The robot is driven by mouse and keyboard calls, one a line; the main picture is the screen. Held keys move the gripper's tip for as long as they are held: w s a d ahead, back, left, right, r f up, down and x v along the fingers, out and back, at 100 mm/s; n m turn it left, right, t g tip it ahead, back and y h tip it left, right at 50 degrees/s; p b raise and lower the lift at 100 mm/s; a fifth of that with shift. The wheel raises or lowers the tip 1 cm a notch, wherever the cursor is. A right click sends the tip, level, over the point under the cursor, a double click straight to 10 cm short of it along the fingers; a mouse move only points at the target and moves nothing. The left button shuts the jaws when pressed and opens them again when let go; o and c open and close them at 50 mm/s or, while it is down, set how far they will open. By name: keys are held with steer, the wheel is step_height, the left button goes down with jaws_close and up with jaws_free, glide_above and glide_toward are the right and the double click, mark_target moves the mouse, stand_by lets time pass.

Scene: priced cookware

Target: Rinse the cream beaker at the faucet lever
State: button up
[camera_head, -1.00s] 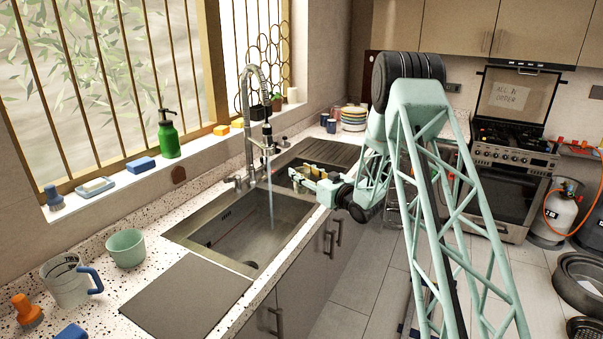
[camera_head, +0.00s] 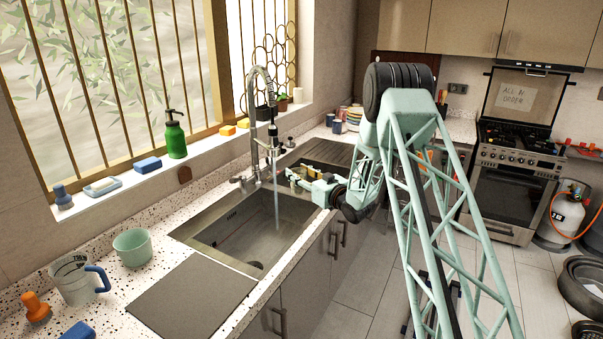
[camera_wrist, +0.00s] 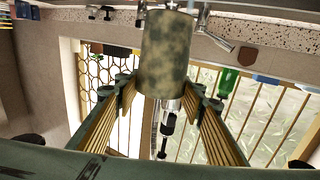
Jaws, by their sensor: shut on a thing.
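My gripper (camera_head: 308,174) reaches over the sink from the right. In the wrist view my gripper (camera_wrist: 160,110) has its fingers on either side of a mottled olive-cream cylinder, apparently the beaker (camera_wrist: 165,55); it is shut on it. In the head view the beaker (camera_head: 293,174) is small, partly covered by the fingers, and just right of the water stream (camera_head: 277,212). I cannot tell whether water touches it. The faucet (camera_head: 252,115) has a spring neck and is running. Its lever (camera_head: 238,180) is at the base, left of the stream; it also shows in the wrist view (camera_wrist: 215,38).
The sink (camera_head: 225,232) lies below, with a grey board (camera_head: 190,300) in front. A mint bowl (camera_head: 132,247) and a measuring jug (camera_head: 77,280) stand on the left counter. A green soap bottle (camera_head: 175,138) is on the sill. Cups and plates stand behind the sink.

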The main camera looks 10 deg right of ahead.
steer(key=w+a+f+b, duration=0.1)
steer(key=w+a+f, duration=0.1)
steer(key=w+a, duration=0.4)
steer(key=shift+w+a, duration=0.25)
steer(key=shift+w, duration=0.3)
stand_by(0.6)
stand_by(0.6)
steer(key=shift+w+d+b, duration=0.35)
steer(key=shift+w+b, duration=0.1)
stand_by(0.4)
steer(key=shift+s+a+b, duration=0.4)
steer(key=shift+b, duration=0.05)
stand_by(1.2)
steer(key=shift+s+d, duration=0.1)
steer(key=shift+s+d+b, duration=1.2)
steer(key=shift+s+d, duration=1.4)
steer(key=shift+s, duration=0.25)
